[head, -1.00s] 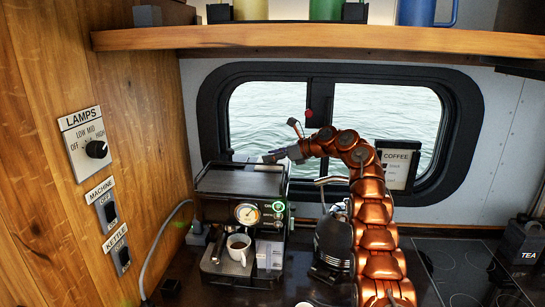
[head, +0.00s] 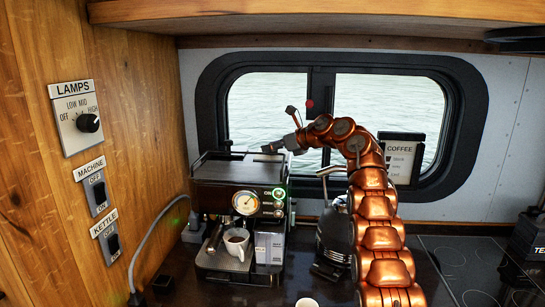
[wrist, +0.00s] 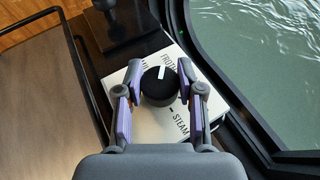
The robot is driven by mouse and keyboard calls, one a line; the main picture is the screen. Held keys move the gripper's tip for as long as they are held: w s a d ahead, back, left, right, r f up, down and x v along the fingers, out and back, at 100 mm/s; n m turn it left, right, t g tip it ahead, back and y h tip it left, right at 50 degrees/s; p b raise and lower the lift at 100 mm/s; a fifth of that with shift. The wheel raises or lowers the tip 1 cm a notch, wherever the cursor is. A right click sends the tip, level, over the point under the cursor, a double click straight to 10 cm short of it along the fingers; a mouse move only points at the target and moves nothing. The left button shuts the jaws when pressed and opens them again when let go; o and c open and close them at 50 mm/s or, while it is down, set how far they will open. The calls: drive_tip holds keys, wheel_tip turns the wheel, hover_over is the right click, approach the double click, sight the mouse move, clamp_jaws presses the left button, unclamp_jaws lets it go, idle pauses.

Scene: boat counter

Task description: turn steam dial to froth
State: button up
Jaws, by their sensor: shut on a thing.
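The steam dial (wrist: 160,90) is a round black knob with a white pointer mark. It sits on a white plate (wrist: 152,128) lettered STEAM and, partly hidden, what looks like FROTH. The pointer mark is toward the top of the wrist view. My gripper (wrist: 159,82) is shut on the dial, one purple-padded finger on each side. In the head view my gripper (head: 272,148) is at the back right of the coffee machine (head: 235,183), by the window. The dial cannot be made out there.
A white cup (head: 236,243) stands under the machine's spout. A dark kettle-like thing (head: 335,235) stands beside my arm. The LAMPS dial (head: 88,123) and the machine switch (head: 97,194) are on the wooden wall. The window frame (wrist: 215,85) runs close to my right finger.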

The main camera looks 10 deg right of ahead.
drive_tip(key=shift+m+t+h+b, duration=0.4)
drive_tip(key=shift+m+t+b, duration=0.1)
drive_tip(key=shift+b, duration=0.6)
drive_tip(key=o, duration=1.2)
drive_tip(key=shift+c, duration=0.2)
drive_tip(key=shift+s+d, duration=0.1)
drive_tip(key=shift+v, duration=1.05)
drive_tip(key=v, duration=0.9)
drive_tip(key=shift+s+r, duration=0.2)
drive_tip(key=shift+s, duration=0.05)
drive_tip(key=shift+d, duration=0.2)
